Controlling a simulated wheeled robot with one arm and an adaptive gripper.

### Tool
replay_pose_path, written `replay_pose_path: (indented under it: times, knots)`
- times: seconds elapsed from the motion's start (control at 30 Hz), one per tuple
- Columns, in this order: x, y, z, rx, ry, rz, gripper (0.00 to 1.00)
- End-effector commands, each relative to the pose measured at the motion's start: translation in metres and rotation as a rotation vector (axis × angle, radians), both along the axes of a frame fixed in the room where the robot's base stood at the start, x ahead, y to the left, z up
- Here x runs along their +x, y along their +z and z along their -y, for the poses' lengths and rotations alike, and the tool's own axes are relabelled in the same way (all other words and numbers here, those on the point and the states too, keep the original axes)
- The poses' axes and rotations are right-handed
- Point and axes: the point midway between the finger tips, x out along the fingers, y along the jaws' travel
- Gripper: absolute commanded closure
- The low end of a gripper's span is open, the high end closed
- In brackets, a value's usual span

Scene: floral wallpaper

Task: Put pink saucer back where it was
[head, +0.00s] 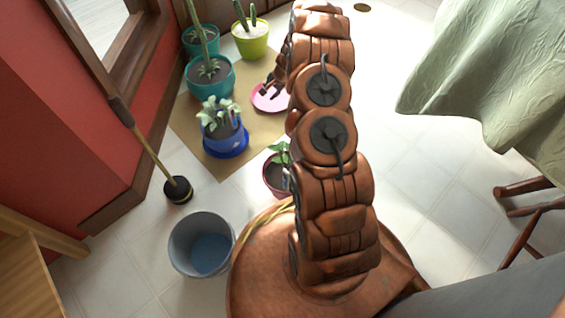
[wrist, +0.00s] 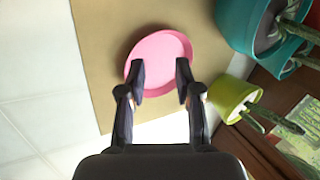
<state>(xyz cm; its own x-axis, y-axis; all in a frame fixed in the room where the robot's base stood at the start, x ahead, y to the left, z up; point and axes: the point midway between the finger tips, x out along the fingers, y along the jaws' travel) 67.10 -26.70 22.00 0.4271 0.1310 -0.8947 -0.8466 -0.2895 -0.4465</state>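The pink saucer (head: 268,102) shows beside my arm, at the right part of the tan mat in the head view. It also shows in the wrist view (wrist: 160,55), where it appears as a round pink dish over the mat. My gripper (head: 270,88) is at the saucer, partly hidden by my arm. In the wrist view my gripper (wrist: 160,78) has its two fingers apart, with the fingertips overlapping the near part of the saucer. Whether the fingers touch it, or whether it lies flat on the mat, I cannot tell.
The tan mat (head: 185,115) holds a blue pot (head: 224,138) and teal pots (head: 210,80). A lime-green pot (head: 250,42) stands behind, and a dark red pot (head: 275,178) nearer my base. A bucket (head: 200,245) and plunger (head: 178,190) stand left. A draped table (head: 490,85) is right.

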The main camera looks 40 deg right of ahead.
Motion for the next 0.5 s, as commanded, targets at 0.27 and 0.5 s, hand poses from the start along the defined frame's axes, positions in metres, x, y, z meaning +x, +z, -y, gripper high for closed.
replay_pose_path:
  times: [0.27, 0.5]
  knots:
    - [-0.005, 0.068, -0.077, 0.029, 0.194, -0.006, 0.67]
    - [-0.027, 0.118, -0.137, 0.04, 0.357, -0.027, 0.67]
